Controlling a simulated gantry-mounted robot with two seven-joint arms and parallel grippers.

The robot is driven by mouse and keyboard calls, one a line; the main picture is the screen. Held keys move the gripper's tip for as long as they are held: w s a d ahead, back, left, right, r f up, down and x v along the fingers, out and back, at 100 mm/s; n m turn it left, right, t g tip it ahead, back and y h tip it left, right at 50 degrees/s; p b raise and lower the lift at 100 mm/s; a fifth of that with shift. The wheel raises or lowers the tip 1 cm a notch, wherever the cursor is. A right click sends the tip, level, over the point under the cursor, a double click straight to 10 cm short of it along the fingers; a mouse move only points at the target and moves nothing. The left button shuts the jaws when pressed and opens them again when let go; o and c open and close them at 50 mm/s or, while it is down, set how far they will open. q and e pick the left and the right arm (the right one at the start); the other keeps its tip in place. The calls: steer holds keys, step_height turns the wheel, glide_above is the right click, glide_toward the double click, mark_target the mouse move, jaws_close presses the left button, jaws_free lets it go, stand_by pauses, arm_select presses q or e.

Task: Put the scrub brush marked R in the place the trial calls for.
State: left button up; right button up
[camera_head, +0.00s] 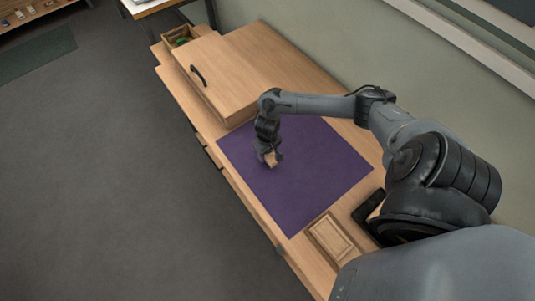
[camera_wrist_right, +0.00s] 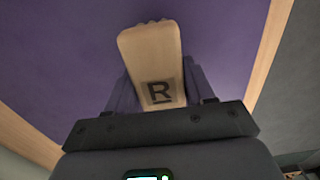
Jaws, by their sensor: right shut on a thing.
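The scrub brush marked R (camera_wrist_right: 152,55) is a pale wooden block with a dark R on its near end in the right wrist view. My right gripper (camera_wrist_right: 160,98) is shut on it, one finger on each side. In the head view, the right gripper (camera_head: 269,157) is over the purple mat (camera_head: 315,178), with the small tan brush (camera_head: 271,160) at its fingertips. I cannot tell whether the brush touches the mat. My left gripper is not in view.
A wooden box with a black handle (camera_head: 215,72) stands beyond the mat. Behind it is a small open compartment (camera_head: 180,36) with something green inside. A shallow wooden tray (camera_head: 333,238) lies at the near end of the bench. Much of the mat is clear.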

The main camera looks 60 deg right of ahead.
steer(key=shift+f, duration=0.5)
steer(key=o, duration=1.1)
steer(key=shift+f, duration=0.1)
